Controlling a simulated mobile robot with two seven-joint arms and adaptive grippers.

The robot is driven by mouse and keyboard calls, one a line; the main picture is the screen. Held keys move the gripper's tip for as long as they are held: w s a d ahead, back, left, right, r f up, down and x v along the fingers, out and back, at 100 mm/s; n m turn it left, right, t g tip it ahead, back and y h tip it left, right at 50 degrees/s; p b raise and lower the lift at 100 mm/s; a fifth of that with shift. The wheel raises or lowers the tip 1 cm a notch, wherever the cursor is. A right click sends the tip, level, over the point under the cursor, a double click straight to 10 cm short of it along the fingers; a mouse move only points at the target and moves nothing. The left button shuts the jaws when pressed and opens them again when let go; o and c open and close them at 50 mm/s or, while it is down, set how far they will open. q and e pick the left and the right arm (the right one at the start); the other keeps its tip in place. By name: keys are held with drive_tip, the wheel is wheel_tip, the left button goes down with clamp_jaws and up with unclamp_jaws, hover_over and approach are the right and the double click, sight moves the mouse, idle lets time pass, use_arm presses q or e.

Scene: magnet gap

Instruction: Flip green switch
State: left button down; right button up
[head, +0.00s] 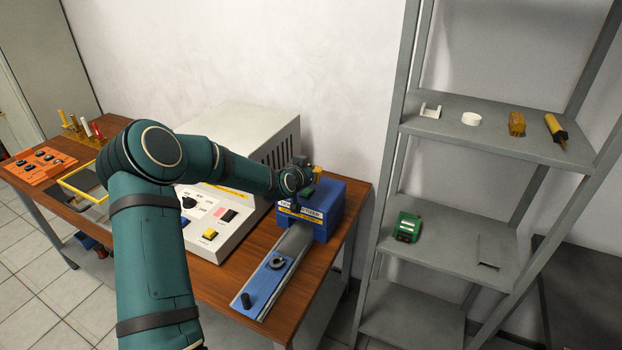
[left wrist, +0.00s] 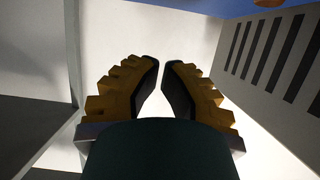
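A blue box (head: 330,205) with a label stands at the right end of the wooden bench, and a small green part (head: 307,190) shows on its top; it may be the green switch, but it is too small to tell. My left gripper (head: 312,172) is above the box's back edge, partly hidden by my wrist. In the left wrist view its yellow fingers (left wrist: 160,75) are empty, with a narrow gap between the tips. No green switch shows in that view. My right gripper is not in view.
A white console (head: 244,133) with vents, a dial and buttons stands left of the box. A blue-grey rail (head: 262,287) runs toward the bench's front edge. A grey shelf (head: 470,125) at right holds small parts and a green device (head: 408,227).

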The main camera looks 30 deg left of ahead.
use_arm(q)
drive_tip(key=v, duration=0.8)
drive_tip(key=shift+s+r, duration=0.2)
drive_tip(key=shift+s, duration=0.15)
